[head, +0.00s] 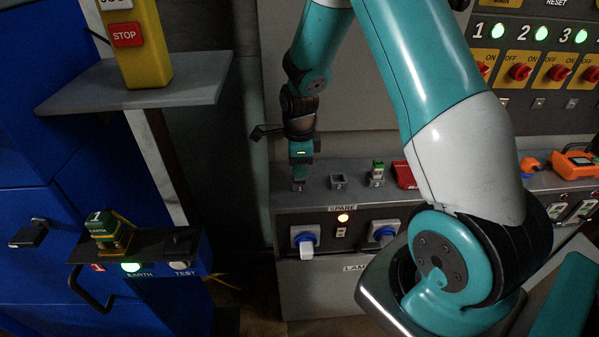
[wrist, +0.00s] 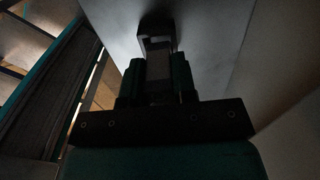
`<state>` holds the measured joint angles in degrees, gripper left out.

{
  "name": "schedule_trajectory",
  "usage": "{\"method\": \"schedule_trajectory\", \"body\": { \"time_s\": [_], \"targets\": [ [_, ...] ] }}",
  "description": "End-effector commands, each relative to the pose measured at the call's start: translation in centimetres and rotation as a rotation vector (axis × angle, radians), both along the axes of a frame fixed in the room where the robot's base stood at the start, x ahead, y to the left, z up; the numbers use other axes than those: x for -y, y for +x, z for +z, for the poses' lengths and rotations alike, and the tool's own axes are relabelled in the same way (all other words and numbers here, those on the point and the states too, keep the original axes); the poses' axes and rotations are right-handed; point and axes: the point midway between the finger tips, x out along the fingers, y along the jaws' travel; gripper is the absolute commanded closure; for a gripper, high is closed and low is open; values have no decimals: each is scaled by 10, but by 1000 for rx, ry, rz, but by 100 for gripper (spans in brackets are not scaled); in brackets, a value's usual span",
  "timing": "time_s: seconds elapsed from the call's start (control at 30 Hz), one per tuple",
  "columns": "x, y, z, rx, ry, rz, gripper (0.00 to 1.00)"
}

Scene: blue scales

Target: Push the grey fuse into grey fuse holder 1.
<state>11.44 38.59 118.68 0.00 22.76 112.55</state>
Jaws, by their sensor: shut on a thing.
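My gripper (head: 300,160) points straight down over fuse holder 1 (head: 299,186), the leftmost holder on the grey ledge. In the wrist view my gripper (wrist: 158,75) has its two dark fingers shut on the grey fuse (wrist: 158,88). The fuse is mostly hidden by the fingers, and in the head view it is too small and dark to make out. A dark frame just beyond the fingertips in the wrist view appears to be the holder (wrist: 157,27). I cannot tell how deep the fuse sits in it.
Holder 2 (head: 338,182) looks empty. Holder 3 (head: 376,175) holds a green and white fuse. A red object (head: 405,175) and an orange device (head: 573,164) lie farther right. Blue-and-white switches (head: 304,240) and a lit lamp (head: 343,218) are on the front panel.

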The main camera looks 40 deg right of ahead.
Motion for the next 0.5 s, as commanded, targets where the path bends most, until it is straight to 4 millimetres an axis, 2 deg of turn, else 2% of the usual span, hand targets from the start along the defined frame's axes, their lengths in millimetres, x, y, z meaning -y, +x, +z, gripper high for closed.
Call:
{"method": "schedule_trajectory", "body": {
  "time_s": [0.1,0.3,0.5],
  "targets": [
    [0,1,27,7,-1,0,100],
    [0,1,64,4,-1,0,100],
    [0,0,74,1,-1,0,100]
  ]
}}
